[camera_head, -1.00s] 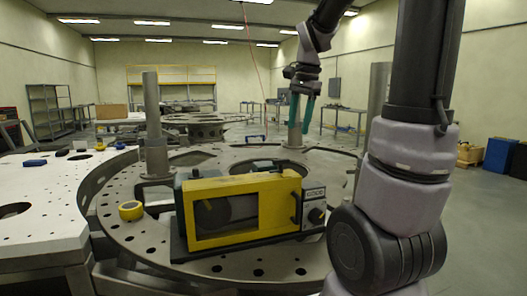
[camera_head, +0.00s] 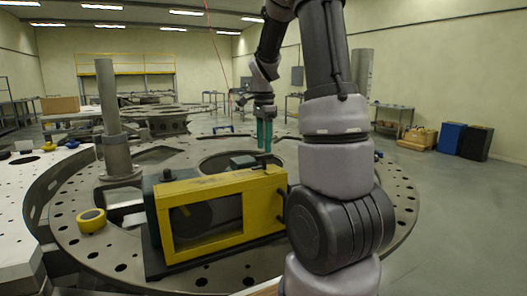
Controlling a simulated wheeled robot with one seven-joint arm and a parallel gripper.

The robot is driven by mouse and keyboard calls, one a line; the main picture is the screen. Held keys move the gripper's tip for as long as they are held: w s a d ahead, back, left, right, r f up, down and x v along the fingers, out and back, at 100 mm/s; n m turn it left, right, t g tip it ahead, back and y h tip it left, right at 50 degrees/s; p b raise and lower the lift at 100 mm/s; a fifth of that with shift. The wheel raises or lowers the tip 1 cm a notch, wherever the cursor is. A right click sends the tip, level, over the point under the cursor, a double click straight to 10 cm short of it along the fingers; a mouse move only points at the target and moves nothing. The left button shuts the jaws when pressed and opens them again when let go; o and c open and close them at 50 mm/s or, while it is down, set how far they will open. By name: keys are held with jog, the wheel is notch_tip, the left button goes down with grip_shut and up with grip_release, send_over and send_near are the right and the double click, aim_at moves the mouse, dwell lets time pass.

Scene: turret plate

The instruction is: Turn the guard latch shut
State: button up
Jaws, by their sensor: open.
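The yellow guard (camera_head: 228,184) is a box-shaped frame with a see-through window, standing on a dark base on the round perforated plate. A small dark handle-like part (camera_head: 281,191) shows at its right end; I cannot tell whether this is the latch or how it is turned. The area just right of it is hidden behind my arm. My gripper (camera_head: 264,136), with teal fingers, is open and empty. It points down above and beyond the guard's right end, apart from it.
The round plate (camera_head: 85,225) bears a yellow tape roll (camera_head: 91,221) at left and an upright grey post (camera_head: 112,125) behind it. A white table (camera_head: 18,215) stands at left. Open floor (camera_head: 450,210) lies at right.

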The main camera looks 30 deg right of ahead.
aim_at(264, 162)
jog(key=shift+f, duration=1.4)
grip_shut()
